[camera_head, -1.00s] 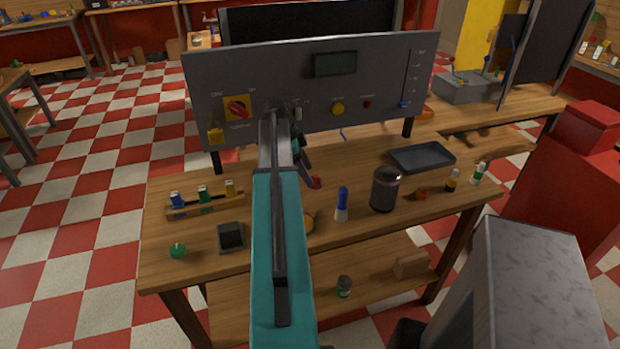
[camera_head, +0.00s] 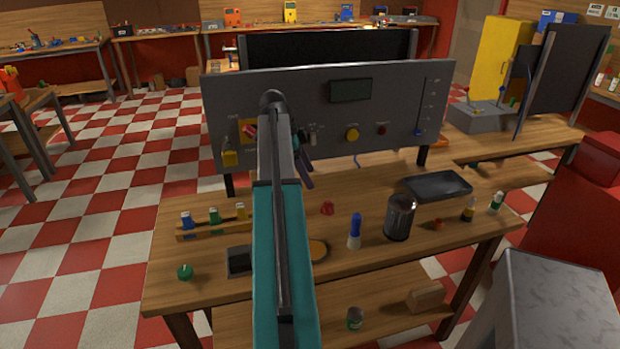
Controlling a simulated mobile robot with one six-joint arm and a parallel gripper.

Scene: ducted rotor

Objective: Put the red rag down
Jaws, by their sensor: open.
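The small red rag (camera_head: 327,207) lies crumpled on the wooden workbench (camera_head: 375,255), left of the blue-topped bottle and in front of the grey control panel. My gripper (camera_head: 304,169) is above and behind the rag, close to the front of the panel, and apart from the rag. It is open, with nothing seen in it. My teal arm hides part of the gripper and the middle of the bench.
The grey control panel (camera_head: 350,115) stands along the bench's back. A blue-topped bottle (camera_head: 354,232), a dark jar (camera_head: 400,217) and a black tray (camera_head: 438,186) are to the right. A rack of small bottles (camera_head: 213,222) and a green item (camera_head: 184,272) are left.

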